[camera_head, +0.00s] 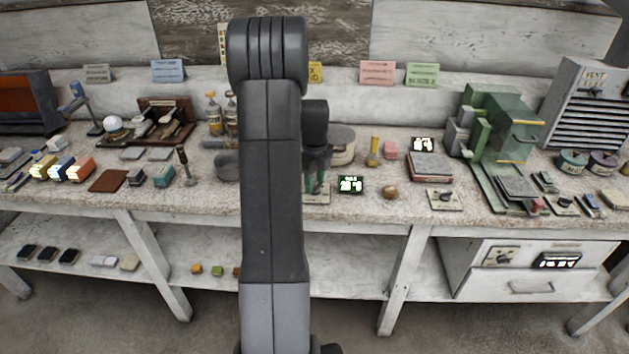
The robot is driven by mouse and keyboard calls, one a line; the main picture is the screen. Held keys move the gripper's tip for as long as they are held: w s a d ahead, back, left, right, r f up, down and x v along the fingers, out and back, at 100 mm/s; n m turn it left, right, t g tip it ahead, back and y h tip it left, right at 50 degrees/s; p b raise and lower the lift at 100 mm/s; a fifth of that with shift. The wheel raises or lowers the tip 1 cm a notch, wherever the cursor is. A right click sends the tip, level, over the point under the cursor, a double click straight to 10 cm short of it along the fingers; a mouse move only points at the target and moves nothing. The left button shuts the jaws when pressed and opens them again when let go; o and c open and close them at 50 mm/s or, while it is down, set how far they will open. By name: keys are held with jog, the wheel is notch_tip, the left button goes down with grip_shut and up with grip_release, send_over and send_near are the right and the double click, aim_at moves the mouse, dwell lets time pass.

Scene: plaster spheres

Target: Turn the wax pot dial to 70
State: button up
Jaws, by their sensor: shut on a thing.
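The wax pot (343,147), a pale round pot with a lid, stands on the bench just right of my arm and is partly hidden by it. In front of it lies a small pale dial plate (318,199). My gripper (316,186) points down onto this plate, with its fingers shut on the dial. The fingers cover the knob, so its pointer and setting cannot be read. A small black display (350,185) with glowing green-white digits sits just right of the plate. Its digits are too blurred to read surely.
A brown round knob-like object (390,192) lies right of the display. A grey bowl (227,166) is left of my arm. A green machine (497,140) stands at right.

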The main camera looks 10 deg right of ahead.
aim_at(315, 185)
jog(key=o, duration=1)
jog(key=shift+r, duration=0.15)
notch_tip(315, 185, up, 14)
jog(key=shift+f, duration=0.2)
jog(key=shift+f, duration=0.15)
notch_tip(315, 185, down, 14)
jog(key=shift+r, duration=0.15)
dwell(0.4)
